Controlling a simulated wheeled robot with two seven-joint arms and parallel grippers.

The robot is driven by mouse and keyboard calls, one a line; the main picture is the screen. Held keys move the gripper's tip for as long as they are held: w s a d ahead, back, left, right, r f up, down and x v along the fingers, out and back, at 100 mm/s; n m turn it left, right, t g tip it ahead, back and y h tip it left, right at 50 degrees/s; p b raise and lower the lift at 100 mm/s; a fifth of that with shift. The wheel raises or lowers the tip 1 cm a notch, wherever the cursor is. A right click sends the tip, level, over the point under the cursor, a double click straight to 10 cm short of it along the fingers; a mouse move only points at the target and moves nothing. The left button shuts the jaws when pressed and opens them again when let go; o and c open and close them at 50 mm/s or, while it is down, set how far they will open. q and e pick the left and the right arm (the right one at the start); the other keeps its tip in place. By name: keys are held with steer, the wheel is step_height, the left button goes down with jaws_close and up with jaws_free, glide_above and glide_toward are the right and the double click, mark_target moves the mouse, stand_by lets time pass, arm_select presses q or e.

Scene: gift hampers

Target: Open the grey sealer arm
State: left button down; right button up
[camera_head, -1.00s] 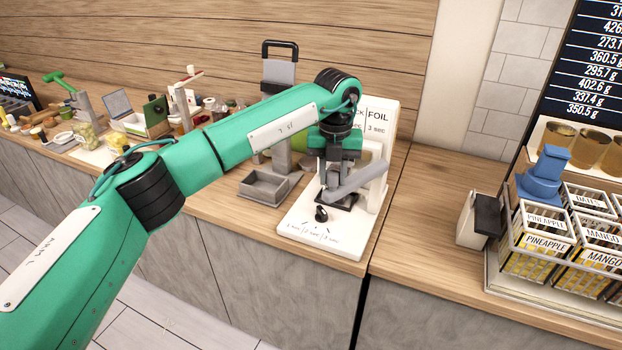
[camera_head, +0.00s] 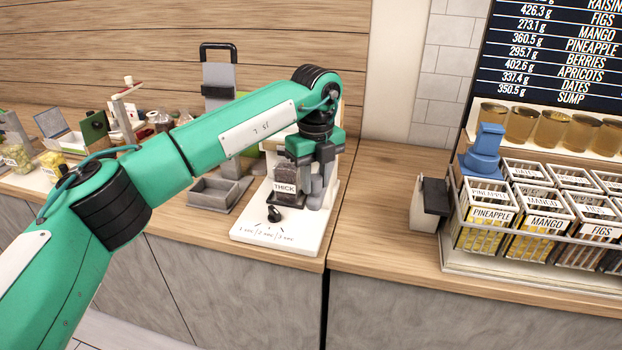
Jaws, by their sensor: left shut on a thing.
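The white sealer (camera_head: 265,234) stands on the wooden counter with a black knob and timing marks on its front. Its grey sealer arm (camera_head: 316,192) is mostly hidden by my left gripper; the visible part is at the right of the base. My left gripper (camera_head: 312,168) points down over the sealer and is shut on the grey arm. A dark pouch labelled THICK (camera_head: 285,186) shows on the sealer, left of the gripper. My right gripper is not in view.
A grey tray (camera_head: 215,194) stands left of the sealer. To the right are a small white and black box (camera_head: 430,205), a blue object (camera_head: 484,150) and a rack of labelled baskets (camera_head: 487,214). The counter between sealer and box is clear.

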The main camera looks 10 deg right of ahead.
arm_select(q)
steer(key=shift+r, duration=0.1)
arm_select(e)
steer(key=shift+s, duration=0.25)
arm_select(q)
steer(key=c, duration=1.1)
jaws_free()
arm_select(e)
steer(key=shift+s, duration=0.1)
arm_select(q)
steer(key=shift+w+r, duration=0.1)
steer(key=shift+r, duration=0.35)
step_height(320, 180, up, 9)
steer(key=shift+r+b, duration=0.1)
steer(key=shift+b, duration=0.8)
steer(key=shift+r, duration=1.75)
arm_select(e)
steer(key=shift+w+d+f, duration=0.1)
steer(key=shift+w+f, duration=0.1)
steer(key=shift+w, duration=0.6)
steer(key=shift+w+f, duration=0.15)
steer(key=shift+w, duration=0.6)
